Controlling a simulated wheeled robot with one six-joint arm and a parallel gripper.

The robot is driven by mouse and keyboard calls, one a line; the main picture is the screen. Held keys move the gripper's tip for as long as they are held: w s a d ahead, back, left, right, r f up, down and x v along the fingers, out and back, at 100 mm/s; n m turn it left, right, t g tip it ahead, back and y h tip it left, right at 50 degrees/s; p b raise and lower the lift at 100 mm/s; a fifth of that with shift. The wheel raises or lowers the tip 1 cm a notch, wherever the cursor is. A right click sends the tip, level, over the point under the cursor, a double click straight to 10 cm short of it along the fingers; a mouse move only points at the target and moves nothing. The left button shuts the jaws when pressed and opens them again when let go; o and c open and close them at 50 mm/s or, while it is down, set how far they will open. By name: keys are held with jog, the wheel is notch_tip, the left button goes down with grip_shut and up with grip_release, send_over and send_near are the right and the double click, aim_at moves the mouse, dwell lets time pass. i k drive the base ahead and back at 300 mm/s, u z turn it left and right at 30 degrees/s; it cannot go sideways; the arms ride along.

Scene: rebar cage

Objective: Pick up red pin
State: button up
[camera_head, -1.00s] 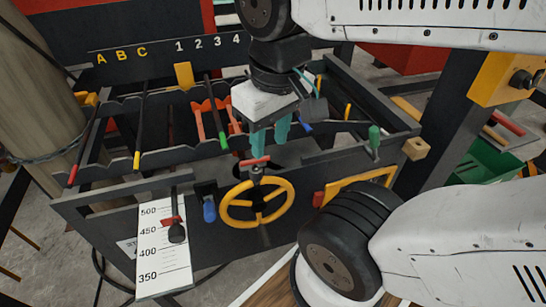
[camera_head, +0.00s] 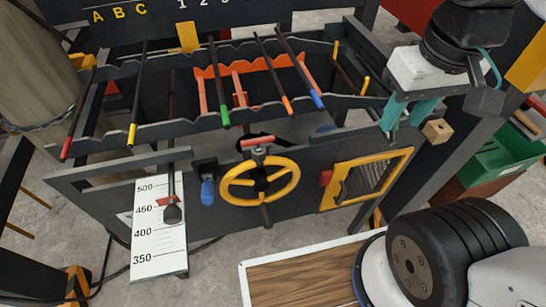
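A small red T-shaped pin (camera_head: 260,141) sits upright just above the yellow handwheel (camera_head: 260,181) on the front of the dark frame. A rod with a red tip (camera_head: 66,148) also lies at the left end of the rack. I cannot tell from the picture which is the task's red pin. My gripper (camera_head: 404,120) is at the right front corner of the frame, well right of both. Its two teal fingers are apart and point down. No held object shows between them. The green knob seen earlier at this corner cannot be made out beside the fingers.
The rack (camera_head: 184,127) holds several rods with coloured tips. A blue-handled lever (camera_head: 208,191) and a number scale (camera_head: 157,230) are left of the wheel. A yellow-framed grille (camera_head: 367,178) is to its right. A wooden block (camera_head: 437,131) is close beside my gripper.

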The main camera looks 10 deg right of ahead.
aim_at(258, 148)
jog(key=u, duration=0.05)
jog(key=k, duration=1.25)
jog(key=u, duration=1.1)
jog(key=i, duration=1)
jog(key=z, duration=0.05)
